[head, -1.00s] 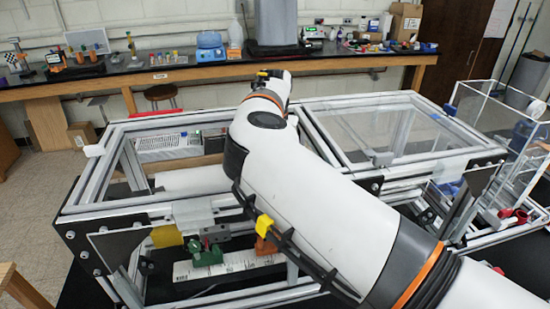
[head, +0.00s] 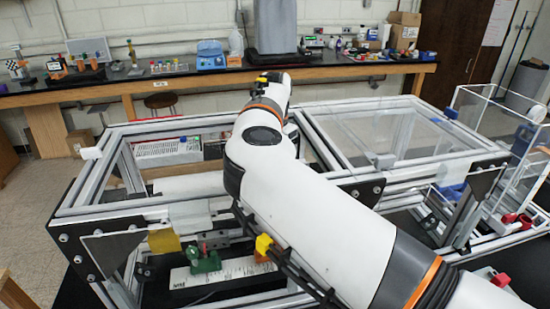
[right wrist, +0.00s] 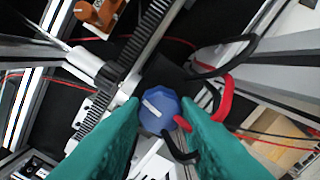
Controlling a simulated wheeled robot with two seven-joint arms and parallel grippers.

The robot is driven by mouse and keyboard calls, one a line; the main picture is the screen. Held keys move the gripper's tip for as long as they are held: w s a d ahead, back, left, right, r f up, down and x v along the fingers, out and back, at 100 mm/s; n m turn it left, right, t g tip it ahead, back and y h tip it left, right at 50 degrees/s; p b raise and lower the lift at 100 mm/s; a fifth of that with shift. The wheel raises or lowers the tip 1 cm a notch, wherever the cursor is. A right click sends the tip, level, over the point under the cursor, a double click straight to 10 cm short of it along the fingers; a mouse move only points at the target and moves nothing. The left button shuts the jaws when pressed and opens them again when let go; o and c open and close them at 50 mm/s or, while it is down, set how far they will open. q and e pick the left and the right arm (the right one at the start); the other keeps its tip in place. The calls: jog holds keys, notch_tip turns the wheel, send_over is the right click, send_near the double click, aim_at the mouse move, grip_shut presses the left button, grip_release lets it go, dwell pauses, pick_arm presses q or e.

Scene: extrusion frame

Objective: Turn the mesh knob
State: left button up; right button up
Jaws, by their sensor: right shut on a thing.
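The mesh knob (right wrist: 155,96) is blue and faceted, with a white mark line on its face. It shows in the middle of the right wrist view. My right gripper (right wrist: 161,110) has two green fingers, one on each side of the knob, and is shut on it. The mark slants slightly, from lower right to upper left. In the head view, my right arm reaches over the extrusion frame (head: 142,216), and its gripper and the knob are hidden. My left gripper is not in view.
A black toothed rack (right wrist: 150,45) runs beside the knob. Red and black cables (right wrist: 226,92) curve close to the right finger. An orange-brown part (right wrist: 98,14) lies at the top. In the head view, a green clamp-like part (head: 206,262) sits at the frame's front, and a clear tank (head: 500,130) stands right.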

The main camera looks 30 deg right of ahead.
jog(key=shift+w+r, duration=0.1)
jog(key=shift+r, duration=0.15)
jog(key=o, duration=0.7)
jog(key=shift+o, duration=1.4)
jog(key=shift+f, duration=0.1)
jog(key=shift+r+b, duration=0.3)
jog(key=shift+r, duration=0.05)
notch_tip(320, 180, up, 11)
jog(key=b, duration=0.2)
jog(key=shift+r, duration=0.15)
